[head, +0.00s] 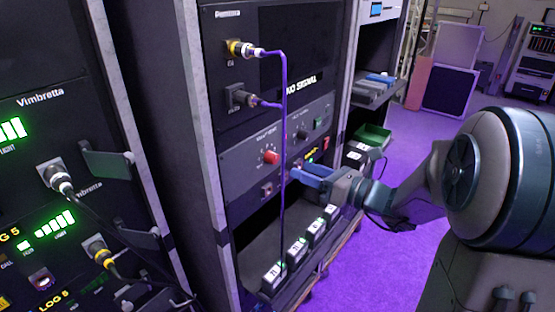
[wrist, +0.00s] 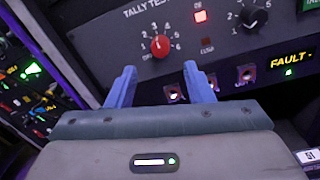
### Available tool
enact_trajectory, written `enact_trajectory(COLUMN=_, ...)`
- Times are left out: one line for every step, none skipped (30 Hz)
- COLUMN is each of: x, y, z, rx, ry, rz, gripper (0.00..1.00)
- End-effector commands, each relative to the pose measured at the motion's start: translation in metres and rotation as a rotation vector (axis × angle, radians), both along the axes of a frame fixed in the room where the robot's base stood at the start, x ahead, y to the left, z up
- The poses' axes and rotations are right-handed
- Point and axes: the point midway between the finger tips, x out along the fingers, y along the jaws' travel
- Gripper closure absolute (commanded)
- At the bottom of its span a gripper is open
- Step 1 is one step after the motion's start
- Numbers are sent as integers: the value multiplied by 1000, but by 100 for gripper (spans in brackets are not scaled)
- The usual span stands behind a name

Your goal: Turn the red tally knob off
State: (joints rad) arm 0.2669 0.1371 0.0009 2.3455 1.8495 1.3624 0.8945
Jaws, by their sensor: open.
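The red tally knob (wrist: 160,46) is on a dark grey panel under the label "TALLY TEST", ringed by numbers with an off mark at its lower left. Its pale pointer mark seems to face up, away from the off mark, but is small. In the head view the red knob (head: 270,157) is left of the purple cable. My gripper (wrist: 159,76) is open and empty, its two blue fingers pointing at the panel just below the knob, one to each side. In the head view my gripper (head: 297,173) is right of the knob and apart from it.
A purple cable (head: 284,130) hangs down in front of the panel, between knob and gripper in the head view. A red lamp (wrist: 200,16) is lit beside a black knob (wrist: 254,17). Sockets (wrist: 246,74) line the panel below. Labelled boxes (head: 298,248) stand on the shelf beneath.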

Motion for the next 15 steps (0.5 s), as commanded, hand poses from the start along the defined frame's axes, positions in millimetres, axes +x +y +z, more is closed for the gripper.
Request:
enact_trajectory(x=7, y=10, z=1, rx=0, ry=0, rz=3, gripper=53)
enact_trajectory(x=11, y=15, z=1, rx=0, ry=0, rz=3, gripper=53)
enact_trajectory(x=15, y=22, z=1, rx=0, ry=1, rz=2, gripper=53)
enact_trajectory(x=19, y=26, z=1, rx=-1, ry=1, rz=0, gripper=53)
enact_trajectory(x=22, y=30, z=1, rx=-1, ry=0, rz=0, gripper=53)
enact_trajectory(x=27, y=36, z=1, rx=-2, ry=0, rz=-1, gripper=53)
enact_trajectory(x=30, y=40, z=0, rx=-2, ry=0, rz=-2, gripper=53)
enact_trajectory(x=32, y=44, z=1, rx=0, ry=0, rz=-2, gripper=53)
enact_trajectory(x=36, y=48, z=1, rx=-1, ry=0, rz=-3, gripper=53)
enact_trajectory(x=38, y=51, z=1, rx=-2, ry=0, rz=-4, gripper=53)
enact_trajectory(x=40, y=53, z=1, rx=-2, ry=0, rz=-5, gripper=53)
enact_trajectory(x=42, y=56, z=0, rx=-2, ry=0, rz=-5, gripper=53)
enact_trajectory(x=44, y=58, z=0, rx=-2, ry=0, rz=-5, gripper=53)
enact_trajectory(x=45, y=59, z=0, rx=-2, ry=0, rz=-5, gripper=53)
enact_trajectory(x=46, y=61, z=0, rx=-2, ry=0, rz=-5, gripper=53)
